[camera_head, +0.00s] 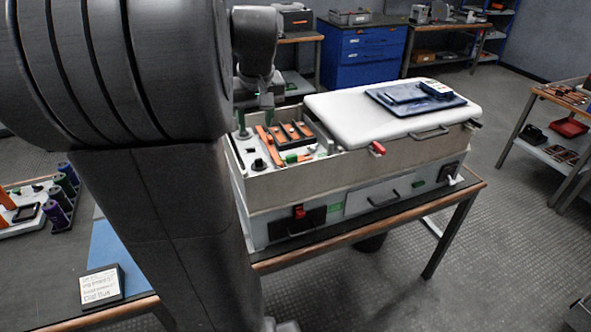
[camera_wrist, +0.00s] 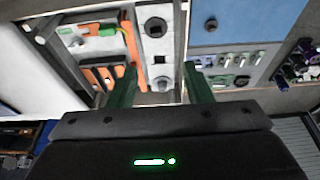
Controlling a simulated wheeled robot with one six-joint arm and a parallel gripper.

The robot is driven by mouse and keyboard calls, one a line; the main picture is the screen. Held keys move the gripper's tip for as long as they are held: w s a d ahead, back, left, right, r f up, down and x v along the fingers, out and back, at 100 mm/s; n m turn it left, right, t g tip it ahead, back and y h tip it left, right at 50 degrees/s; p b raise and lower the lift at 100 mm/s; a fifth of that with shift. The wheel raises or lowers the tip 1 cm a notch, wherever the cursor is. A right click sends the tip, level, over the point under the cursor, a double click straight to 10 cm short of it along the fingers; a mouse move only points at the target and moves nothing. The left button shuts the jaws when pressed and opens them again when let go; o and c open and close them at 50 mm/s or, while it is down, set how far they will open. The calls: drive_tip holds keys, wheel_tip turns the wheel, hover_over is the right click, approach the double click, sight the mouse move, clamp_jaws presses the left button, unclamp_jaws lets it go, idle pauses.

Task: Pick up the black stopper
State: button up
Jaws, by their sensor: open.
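A round black piece, likely the black stopper (camera_head: 259,164), sits on the white panel in the open left part of the beige cabinet. A grey round knob (camera_wrist: 161,84) shows between the fingers.
Orange bars (camera_head: 289,133) lie right of the black piece. The compartment's walls (camera_head: 285,182) rise around it. A white lid (camera_head: 340,105) bearing a blue tray (camera_head: 410,100) covers the right side. A small black square (camera_wrist: 159,59) lies between the knob and the black piece.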

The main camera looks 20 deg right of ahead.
hover_over(258, 159)
drive_tip(key=s, duration=0.2)
wheel_tip(258, 159, down, 6)
drive_tip(key=shift+f, duration=0.2)
drive_tip(key=shift+x, duration=3.2)
drive_tip(key=shift+s, duration=0.15)
clamp_jaws()
